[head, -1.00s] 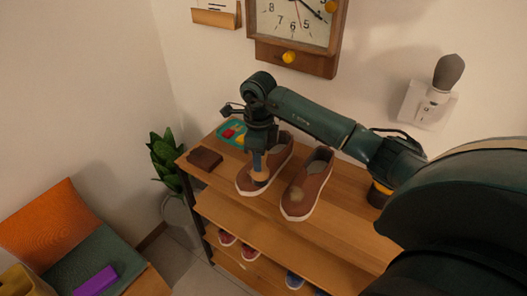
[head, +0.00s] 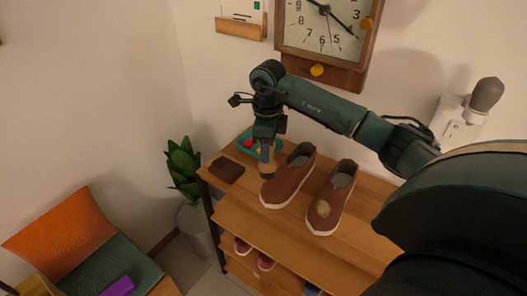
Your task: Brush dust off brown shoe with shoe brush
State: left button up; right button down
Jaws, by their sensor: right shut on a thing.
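Two brown slip-on shoes with white soles stand side by side on the wooden shelf top. The left shoe (head: 291,180) shows no clear dust patch. The right shoe (head: 333,195) has a pale, dusty patch (head: 323,210) on its toe. My right gripper (head: 267,142) points down and is shut on the shoe brush (head: 267,166), which has a blue-grey handle and a tan lower end. The brush is just left of the left shoe, near its toe; I cannot tell whether it touches the shoe or shelf. My left gripper is not in view.
A dark brown wallet-like item (head: 227,171) lies at the shelf's left end. A teal tray (head: 240,150) with small coloured things is behind the brush. A wall clock (head: 322,30) hangs above. Bare wood (head: 368,230) lies right of the shoes.

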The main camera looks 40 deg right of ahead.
jog(key=shift+r+p, duration=1.05)
jog(key=shift+r, duration=0.9)
